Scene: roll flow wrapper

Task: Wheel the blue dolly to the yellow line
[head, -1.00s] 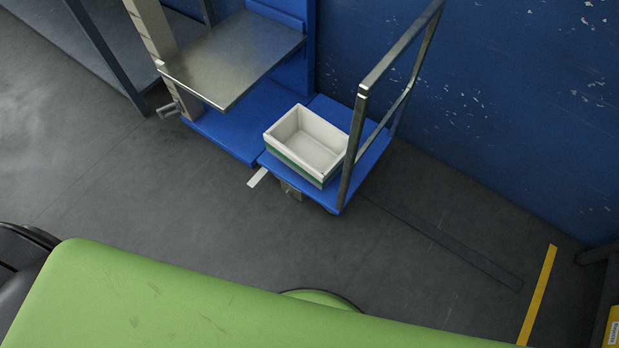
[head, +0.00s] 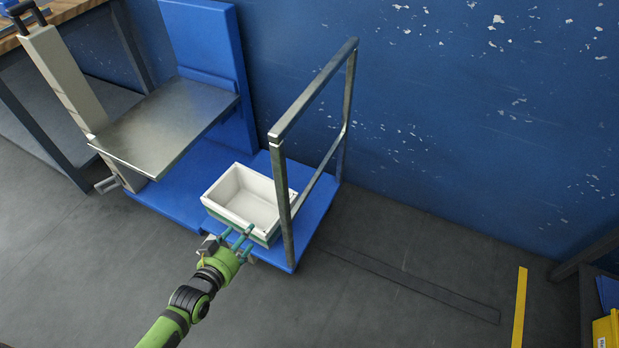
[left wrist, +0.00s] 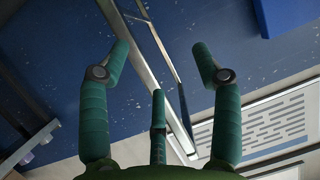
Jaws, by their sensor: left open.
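The blue dolly (head: 309,220) stands against the blue wall with its metal push handle (head: 318,94) upright at its right end. A white open crate (head: 230,215) sits on its deck. The yellow line (head: 519,308) lies on the floor at the right, well apart from the dolly. My left gripper (head: 241,239) is open in front of the crate and the dolly's near side; contact cannot be told. In the left wrist view, its spread fingers (left wrist: 160,75) show nothing held, with the metal handle (left wrist: 140,45) beyond them. My right gripper is out of view.
A blue stand with a grey metal platform (head: 168,120) is directly left of the dolly. A workbench (head: 60,15) is at far left. A dark strip (head: 410,283) marks the floor between dolly and line. A yellow bin (head: 606,330) stands at the right edge.

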